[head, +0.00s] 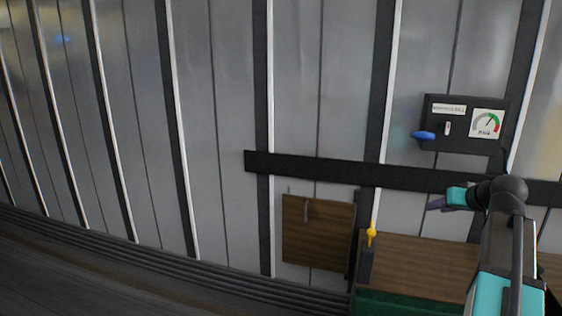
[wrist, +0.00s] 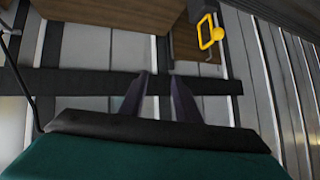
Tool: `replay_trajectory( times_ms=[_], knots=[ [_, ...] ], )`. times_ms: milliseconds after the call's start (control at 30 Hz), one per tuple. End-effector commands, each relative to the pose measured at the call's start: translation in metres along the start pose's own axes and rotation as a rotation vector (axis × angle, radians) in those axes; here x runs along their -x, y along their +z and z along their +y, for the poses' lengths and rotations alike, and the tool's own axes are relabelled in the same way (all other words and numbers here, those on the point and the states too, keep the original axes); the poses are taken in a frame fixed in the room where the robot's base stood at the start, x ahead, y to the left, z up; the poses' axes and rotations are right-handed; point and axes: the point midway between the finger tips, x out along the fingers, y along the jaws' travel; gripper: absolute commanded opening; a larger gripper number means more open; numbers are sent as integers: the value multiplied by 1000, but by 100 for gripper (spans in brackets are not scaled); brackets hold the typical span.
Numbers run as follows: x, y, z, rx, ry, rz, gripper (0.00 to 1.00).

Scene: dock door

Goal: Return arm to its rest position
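Nothing shows between the fingers, and the gripper appears to touch nothing.
A dark gauge box (head: 465,124) with a blue knob (head: 424,135) hangs above my gripper. A yellow handle (head: 371,234) stands left and below, beside a brown panel (head: 317,232). A brown-fronted unit (head: 420,265) lies below. The left side is clear.

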Motion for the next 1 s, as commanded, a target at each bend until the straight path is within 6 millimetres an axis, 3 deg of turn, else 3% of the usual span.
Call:
replay_trajectory(
  times_ms=[200,500,800,1000],
  knots=[
    [-64,54,-32,1,-58,-101,30],
    [-134,134,-77,6,-123,-241,30],
    [-189,224,-123,15,-173,-387,30],
    [-215,288,-152,25,-198,-487,30]
  ],
)
